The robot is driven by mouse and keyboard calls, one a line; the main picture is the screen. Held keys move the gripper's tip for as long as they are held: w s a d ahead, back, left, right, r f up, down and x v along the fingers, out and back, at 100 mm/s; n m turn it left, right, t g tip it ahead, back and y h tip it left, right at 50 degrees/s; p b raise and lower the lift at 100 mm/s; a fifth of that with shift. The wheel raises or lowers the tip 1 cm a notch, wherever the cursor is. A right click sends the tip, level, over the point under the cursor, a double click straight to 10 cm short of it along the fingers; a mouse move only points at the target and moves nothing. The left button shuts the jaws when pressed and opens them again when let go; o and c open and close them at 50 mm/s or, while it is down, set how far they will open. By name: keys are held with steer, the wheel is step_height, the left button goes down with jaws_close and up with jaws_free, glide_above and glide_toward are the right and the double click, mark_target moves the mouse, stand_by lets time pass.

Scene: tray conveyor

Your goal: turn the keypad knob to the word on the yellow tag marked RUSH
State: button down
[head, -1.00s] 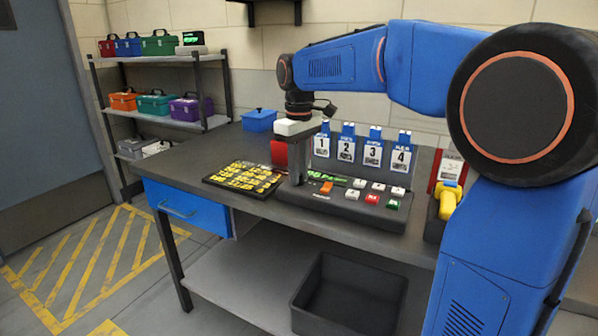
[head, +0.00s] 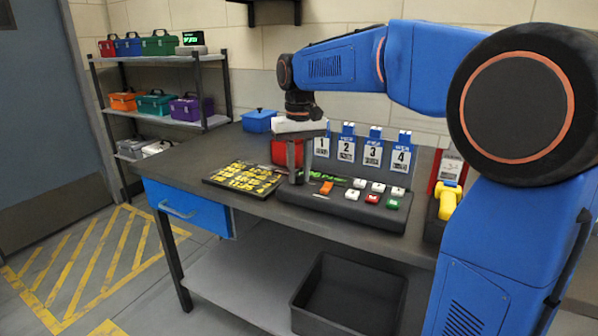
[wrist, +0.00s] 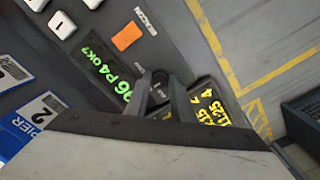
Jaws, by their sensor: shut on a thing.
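The dark keypad (head: 335,207) lies on the workbench. It has an orange key (head: 326,188), white, red and green keys, and a small display (wrist: 103,68) with green text that seems to read "P4 OK?". My gripper (head: 296,178) points down at the keypad's left end. In the wrist view its fingers (wrist: 160,85) are shut on the small dark knob (wrist: 160,75), which they mostly hide. Small pale words around it are too small to read. No tag marked RUSH can be read.
A dark board with yellow text (head: 243,177) lies left of the keypad. Numbered blue holders (head: 346,148) stand behind it, with a red box (head: 288,150) behind my gripper. A yellow tool (head: 450,200) sits at right. A black bin (head: 349,300) is below.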

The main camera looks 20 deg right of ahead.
mark_target(299, 176)
stand_by(0.3)
steer(key=c, duration=1.5)
jaws_free()
step_height(299, 176, up, 18)
steer(key=shift+f, duration=0.25)
steer(key=shift+s, duration=0.1)
